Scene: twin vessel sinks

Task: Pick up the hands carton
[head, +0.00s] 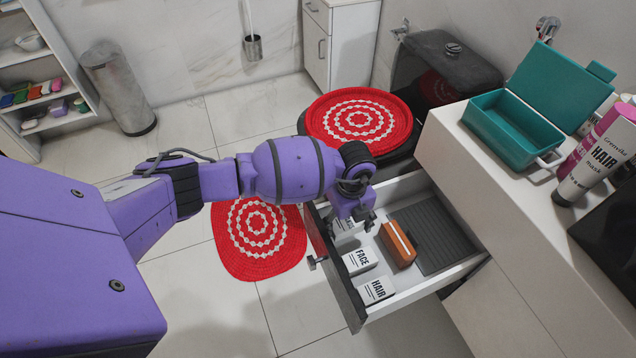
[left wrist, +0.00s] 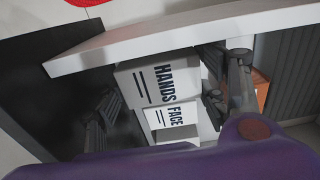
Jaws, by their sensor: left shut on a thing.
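The hands carton (left wrist: 160,82) is white with black lettering and stands in the open drawer (head: 405,300). In the left wrist view it lies between the two fingers of my left gripper (left wrist: 165,100), which is shut on it. In the head view my left gripper (head: 352,212) reaches down into the drawer's far end. It hides most of the hands carton (head: 343,225) there. The face carton (head: 360,261) stands just nearer, and it also shows in the left wrist view (left wrist: 176,116). My right gripper is in neither view.
The hair carton (head: 377,291) stands at the drawer's near end. A brown-orange box (head: 398,243) and a dark ribbed mat (head: 437,238) lie beside the cartons. The counter (head: 470,190) above holds an open teal box (head: 515,124) and a hair-mask tube (head: 598,153).

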